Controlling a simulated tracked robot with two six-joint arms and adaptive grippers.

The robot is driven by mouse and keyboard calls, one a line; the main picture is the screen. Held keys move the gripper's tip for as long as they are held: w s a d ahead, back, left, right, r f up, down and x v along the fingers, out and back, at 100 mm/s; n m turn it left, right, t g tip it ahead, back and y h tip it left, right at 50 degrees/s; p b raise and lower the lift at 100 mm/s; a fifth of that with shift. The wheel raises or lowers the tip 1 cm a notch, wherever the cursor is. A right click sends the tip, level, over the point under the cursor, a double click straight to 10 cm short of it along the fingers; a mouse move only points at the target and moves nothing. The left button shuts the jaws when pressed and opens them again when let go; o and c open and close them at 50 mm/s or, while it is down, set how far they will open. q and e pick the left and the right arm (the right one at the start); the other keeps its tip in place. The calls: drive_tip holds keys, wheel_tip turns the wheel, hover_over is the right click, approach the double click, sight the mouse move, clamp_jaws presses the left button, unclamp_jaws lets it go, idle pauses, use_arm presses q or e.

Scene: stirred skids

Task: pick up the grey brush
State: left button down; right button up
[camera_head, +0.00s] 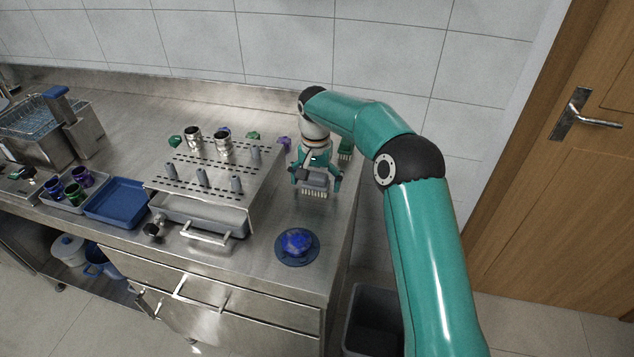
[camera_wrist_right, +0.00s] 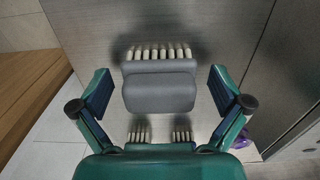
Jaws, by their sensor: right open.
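The grey brush (camera_head: 315,183) lies on the steel counter near its right end, with a row of pale bristles along one side. In the right wrist view the brush (camera_wrist_right: 160,90) sits between the two fingers with a gap on each side. My right gripper (camera_head: 316,180) is open around the brush, not touching it in the wrist view. Its fingers also show in the right wrist view (camera_wrist_right: 160,92). My left gripper is not in view.
A perforated steel rack (camera_head: 215,172) with pegs and metal cups stands left of the brush. A blue cloth-like item on a dark dish (camera_head: 297,246) is nearer the front. The counter's right edge is close.

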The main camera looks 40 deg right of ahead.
sight(315, 173)
drive_tip(key=c, duration=1.3)
drive_tip(key=shift+r, duration=0.15)
drive_tip(key=shift+r, duration=0.5)
wheel_tip(315, 173, up, 10)
drive_tip(key=shift+w+f+p, duration=0.15)
drive_tip(key=shift+f+p, duration=0.05)
drive_tip(key=shift+p, duration=0.6)
wheel_tip(315, 173, up, 9)
drive_tip(key=p, duration=0.5)
drive_tip(key=shift+r, duration=0.1)
